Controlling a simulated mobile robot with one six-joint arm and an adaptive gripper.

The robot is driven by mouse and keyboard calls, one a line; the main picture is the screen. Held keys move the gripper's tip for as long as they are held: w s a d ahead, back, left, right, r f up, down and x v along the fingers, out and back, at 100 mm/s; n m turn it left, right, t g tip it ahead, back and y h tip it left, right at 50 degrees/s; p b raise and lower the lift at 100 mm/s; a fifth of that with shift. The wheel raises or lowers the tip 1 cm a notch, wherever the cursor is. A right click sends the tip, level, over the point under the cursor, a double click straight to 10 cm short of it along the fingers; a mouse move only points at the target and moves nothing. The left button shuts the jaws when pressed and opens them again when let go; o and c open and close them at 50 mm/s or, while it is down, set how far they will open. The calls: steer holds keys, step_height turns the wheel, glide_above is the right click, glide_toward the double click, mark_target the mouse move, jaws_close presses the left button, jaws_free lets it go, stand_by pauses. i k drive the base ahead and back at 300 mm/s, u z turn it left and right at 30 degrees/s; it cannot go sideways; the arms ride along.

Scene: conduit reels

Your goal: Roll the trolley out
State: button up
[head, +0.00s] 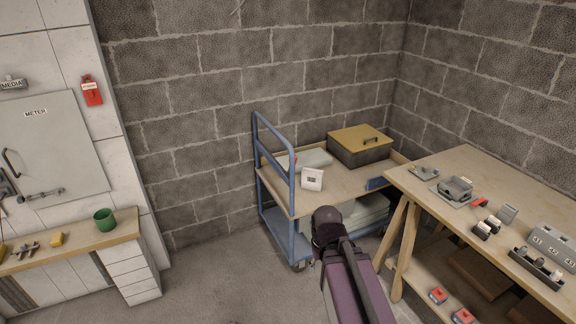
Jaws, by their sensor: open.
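The trolley (273,181) has a blue tube frame, a wooden upper deck and a lower deck. It stands in the corner against the block wall, with its push handle (272,128) at the left end. On its upper deck are a grey box with a yellow lid (361,138), a folded pale cloth (308,160), a white card or box (312,179) and a small blue item (376,184). Pale folded sheets (365,213) lie on the lower deck. My purple arm rises in front of the trolley and hides part of its near side. My gripper does not show.
A wooden workbench (440,172) with tools and fittings stands close at the trolley's right, its legs near the trolley. Bare floor (215,275) lies between counter and trolley.

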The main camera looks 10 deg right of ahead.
mark_target(372, 211)
steer(key=z, duration=0.05)
steer(key=i, duration=1)
steer(key=u, duration=0.05)
